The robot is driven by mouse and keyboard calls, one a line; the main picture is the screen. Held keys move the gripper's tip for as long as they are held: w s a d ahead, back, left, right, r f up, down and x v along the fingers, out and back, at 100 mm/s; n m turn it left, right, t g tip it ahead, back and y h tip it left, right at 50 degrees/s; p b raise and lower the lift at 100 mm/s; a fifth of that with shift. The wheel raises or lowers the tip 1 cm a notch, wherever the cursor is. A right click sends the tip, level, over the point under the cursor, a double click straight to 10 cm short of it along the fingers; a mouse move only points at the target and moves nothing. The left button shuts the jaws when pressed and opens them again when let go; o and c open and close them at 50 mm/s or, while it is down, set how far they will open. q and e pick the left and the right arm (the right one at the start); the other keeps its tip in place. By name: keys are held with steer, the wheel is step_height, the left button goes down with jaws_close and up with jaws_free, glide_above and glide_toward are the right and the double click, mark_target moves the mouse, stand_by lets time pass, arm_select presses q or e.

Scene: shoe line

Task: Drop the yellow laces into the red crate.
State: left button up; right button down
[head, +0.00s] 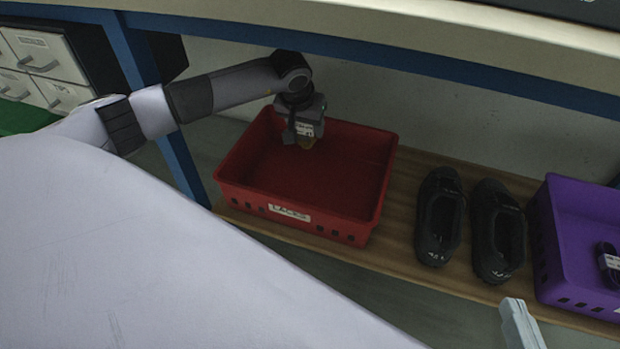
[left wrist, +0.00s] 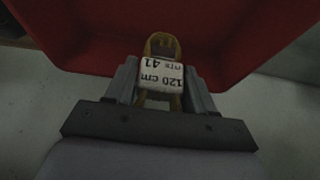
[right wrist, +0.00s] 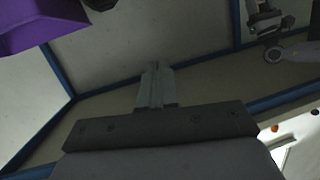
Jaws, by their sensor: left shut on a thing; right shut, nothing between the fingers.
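The red crate (head: 330,160) stands on a wooden shelf, with a white "LACES" label on its front. My left gripper (head: 304,138) is over the crate, towards its back left. It is shut on the yellow laces (head: 306,143), which mostly hide behind it in the head view. In the left wrist view the laces (left wrist: 163,47) show as a yellow loop with a white band reading "120 cm", between the fingers and over the red crate (left wrist: 90,35). My right gripper (right wrist: 157,88) is shut and empty; in the head view only part of it shows at the bottom right.
A pair of black shoes (head: 468,225) stands on the wooden shelf (head: 405,215) right of the red crate. A purple crate (head: 565,240) with a dark banded item in it is further right. A blue post (head: 160,100) rises left of the crate, and a shelf edge (head: 400,62) runs above.

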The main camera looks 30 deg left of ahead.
arm_select(q)
steer(key=o, duration=1.1)
steer(key=shift+s+r, duration=0.1)
steer(key=shift+r, duration=0.25)
steer(key=p+v, duration=0.3)
steer(key=v, duration=0.3)
steer(key=shift+r, duration=0.25)
arm_select(e)
steer(key=shift+w+a+m+g+y, duration=0.15)
steer(key=shift+a+m+g, duration=0.1)
steer(key=shift+a+g, duration=0.2)
steer(key=shift+w+a+m+g+y, duration=0.15)
steer(key=shift+a+m+g, duration=0.1)
steer(key=shift+a+g, duration=0.15)
arm_select(q)
steer(key=shift+s, duration=0.15)
